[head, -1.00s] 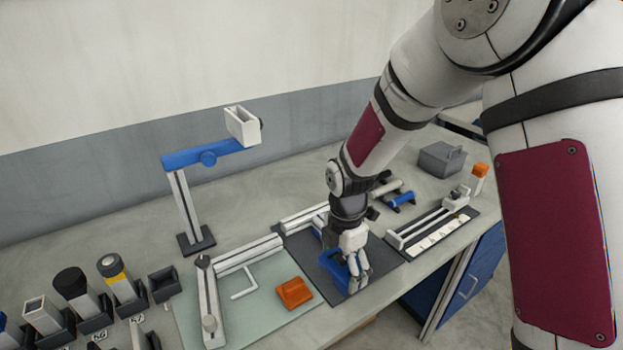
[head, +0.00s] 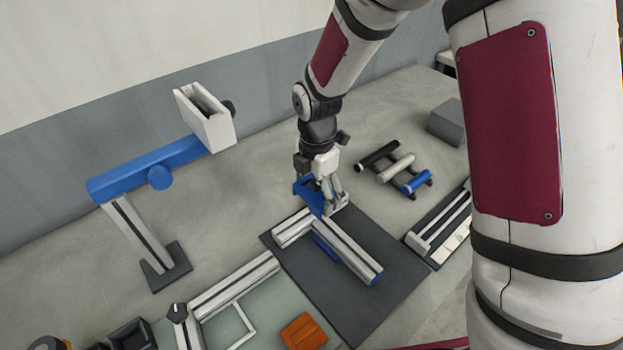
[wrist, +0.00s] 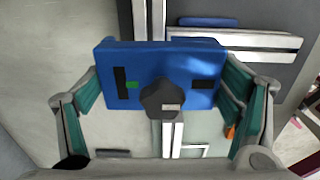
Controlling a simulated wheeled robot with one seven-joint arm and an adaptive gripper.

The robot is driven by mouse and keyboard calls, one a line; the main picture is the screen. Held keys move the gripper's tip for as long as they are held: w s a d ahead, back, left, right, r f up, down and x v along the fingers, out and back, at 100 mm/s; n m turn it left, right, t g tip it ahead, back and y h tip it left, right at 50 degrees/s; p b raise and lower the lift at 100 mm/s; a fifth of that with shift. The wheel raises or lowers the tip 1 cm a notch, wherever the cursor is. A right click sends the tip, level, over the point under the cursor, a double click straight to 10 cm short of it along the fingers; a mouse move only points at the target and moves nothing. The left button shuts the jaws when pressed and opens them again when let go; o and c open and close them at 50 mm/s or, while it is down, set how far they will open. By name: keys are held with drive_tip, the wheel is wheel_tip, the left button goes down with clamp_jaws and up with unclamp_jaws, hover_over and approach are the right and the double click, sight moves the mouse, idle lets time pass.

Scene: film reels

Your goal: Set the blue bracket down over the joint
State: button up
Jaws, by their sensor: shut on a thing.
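The blue bracket (head: 309,193) is between the fingers of my gripper (head: 324,190), at the back edge of the dark mat. In the wrist view the bracket (wrist: 108,62) spans both teal-padded fingers of my gripper (wrist: 160,88), which are shut on it. The joint (head: 311,221) is where a short rail (head: 292,231) meets a longer rail (head: 347,252) on the mat. The bracket is close to the joint. In the wrist view it hides part of the rails (wrist: 245,41). I cannot tell whether it touches them.
A blue piece (head: 326,247) lies beside the longer rail on the dark mat (head: 375,305). A blue-armed stand (head: 145,170) with a white box head is at left. Dark, white and blue cylinders (head: 396,167) lie at right. An orange block (head: 303,332) is in front.

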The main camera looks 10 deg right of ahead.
sight(317, 182)
drive_tip(key=shift+f+b, duration=0.9)
drive_tip(key=shift+f, duration=1.55)
drive_tip(key=shift+f+b, duration=0.45)
drive_tip(key=shift+f, duration=0.6)
drive_tip(key=o, duration=1.3)
drive_tip(key=shift+r, duration=0.1)
wheel_tip(317, 182, up, 12)
drive_tip(key=shift+d, duration=0.1)
